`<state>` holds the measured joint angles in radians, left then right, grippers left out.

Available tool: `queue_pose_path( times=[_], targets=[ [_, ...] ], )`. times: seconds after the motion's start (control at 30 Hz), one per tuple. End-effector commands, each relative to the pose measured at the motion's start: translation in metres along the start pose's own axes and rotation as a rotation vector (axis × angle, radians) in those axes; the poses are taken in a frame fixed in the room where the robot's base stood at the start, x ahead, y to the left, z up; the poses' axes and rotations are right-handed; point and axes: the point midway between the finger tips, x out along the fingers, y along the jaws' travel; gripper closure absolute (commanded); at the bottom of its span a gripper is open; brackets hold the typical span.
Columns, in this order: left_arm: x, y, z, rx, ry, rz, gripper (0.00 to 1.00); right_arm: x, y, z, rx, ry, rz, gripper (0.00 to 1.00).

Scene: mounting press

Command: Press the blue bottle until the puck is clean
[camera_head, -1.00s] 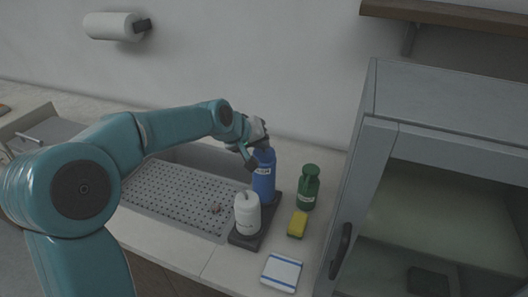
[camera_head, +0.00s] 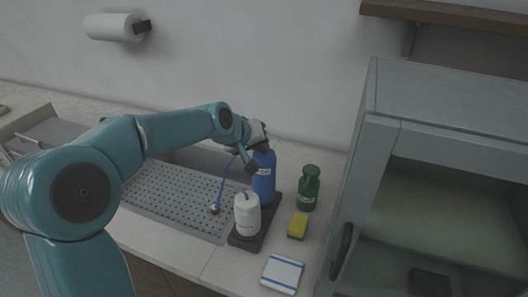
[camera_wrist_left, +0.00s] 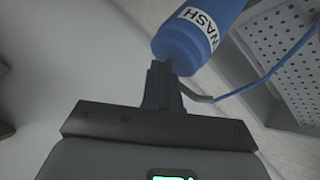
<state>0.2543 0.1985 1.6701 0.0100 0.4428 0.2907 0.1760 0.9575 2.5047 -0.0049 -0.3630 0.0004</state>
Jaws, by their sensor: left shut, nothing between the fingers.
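The blue bottle (camera_head: 263,184), with a white label reading "WASH" in the left wrist view (camera_wrist_left: 197,38), stands upright at the back of a dark tray (camera_head: 249,238). My left gripper (camera_head: 262,147) is shut at the bottle's top, its fingertips (camera_wrist_left: 160,72) against or very close to the cap. A thin blue stream (camera_head: 222,182) runs from the bottle's spout down to the small puck (camera_head: 215,210) on the perforated grate (camera_head: 175,194). The puck looks dark reddish and is too small to judge how clean it is. My right gripper is not in view.
A white bottle (camera_head: 247,216) stands on the tray's front. A green bottle (camera_head: 309,188), a yellow sponge (camera_head: 298,226) and a striped cloth (camera_head: 282,274) are to the right. A grey cabinet (camera_head: 440,95) bounds the right side. A paper towel roll (camera_head: 110,27) hangs on the wall.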

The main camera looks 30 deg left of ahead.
Motion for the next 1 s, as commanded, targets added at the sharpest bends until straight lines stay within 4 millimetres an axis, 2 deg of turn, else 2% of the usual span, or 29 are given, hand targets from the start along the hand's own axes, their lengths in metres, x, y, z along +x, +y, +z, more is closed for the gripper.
queue_pose_path(
  times=[0.3, 0.73, 1.0],
  targets=[
    [-0.011, 0.008, -0.007, 0.001, -0.003, -0.001, 1.0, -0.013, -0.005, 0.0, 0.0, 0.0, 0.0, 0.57],
    [-0.013, 0.01, -0.01, 0.0, -0.001, 0.0, 1.0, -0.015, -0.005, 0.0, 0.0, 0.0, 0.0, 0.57],
    [-0.031, 0.023, -0.023, 0.001, 0.0, 0.0, 1.0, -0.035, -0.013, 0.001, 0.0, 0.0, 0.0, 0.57]
  ],
)
